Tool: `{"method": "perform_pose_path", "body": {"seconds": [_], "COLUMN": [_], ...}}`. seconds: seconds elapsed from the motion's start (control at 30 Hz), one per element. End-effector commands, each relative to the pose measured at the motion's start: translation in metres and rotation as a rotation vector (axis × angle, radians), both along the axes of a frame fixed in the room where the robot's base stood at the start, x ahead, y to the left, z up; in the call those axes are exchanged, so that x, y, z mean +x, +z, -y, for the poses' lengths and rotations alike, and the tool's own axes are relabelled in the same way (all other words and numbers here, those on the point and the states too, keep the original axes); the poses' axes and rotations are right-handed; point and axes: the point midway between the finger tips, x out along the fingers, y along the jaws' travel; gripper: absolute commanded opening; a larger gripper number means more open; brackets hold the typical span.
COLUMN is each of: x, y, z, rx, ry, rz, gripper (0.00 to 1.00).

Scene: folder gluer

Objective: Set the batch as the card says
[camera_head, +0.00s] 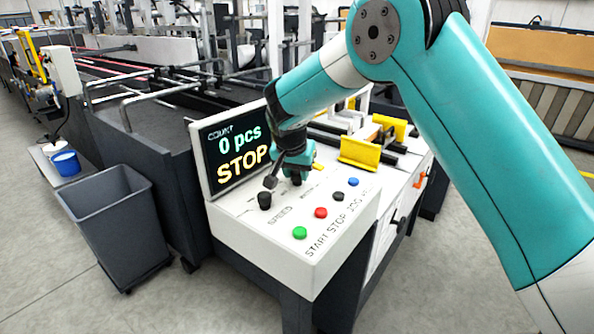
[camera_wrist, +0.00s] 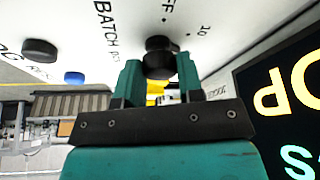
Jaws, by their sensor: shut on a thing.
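My gripper (camera_head: 284,180) reaches down onto the white top of the control panel (camera_head: 330,262). In the wrist view its two fingers (camera_wrist: 158,72) are shut on a black knob (camera_wrist: 158,58), one on each side. The lettering beside this knob reads "BATCH", with "OFF" and "10" among the marks around it. The knob's pointer cannot be made out, and in the head view the gripper hides most of it. The display (camera_head: 237,150) reads "COUNT 0 pcs STOP" and shows partly in the wrist view (camera_wrist: 290,100). I cannot make out a card.
A second black knob (camera_head: 265,200), by "SPEED", stands left of my gripper. Green (camera_head: 300,233), red (camera_head: 321,212), black (camera_head: 338,196) and blue (camera_head: 353,182) buttons line the panel's front. A yellow bracket (camera_head: 360,152) stands behind. A grey bin (camera_head: 115,225) is at left.

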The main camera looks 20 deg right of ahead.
Motion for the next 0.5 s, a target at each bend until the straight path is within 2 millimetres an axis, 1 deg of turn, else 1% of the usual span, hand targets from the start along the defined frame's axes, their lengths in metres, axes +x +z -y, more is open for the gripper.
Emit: {"method": "perform_pose_path", "body": {"seconds": [0.2, 0.5], "x": [0.0007, 0.0007], "y": [0.0005, 0.0005], "z": [-0.0004, -0.0002], "rx": [0.000, 0.001], "ry": [-0.064, -0.085], "rz": [0.001, 0.002], "gripper": [0.11, 0.11]}}
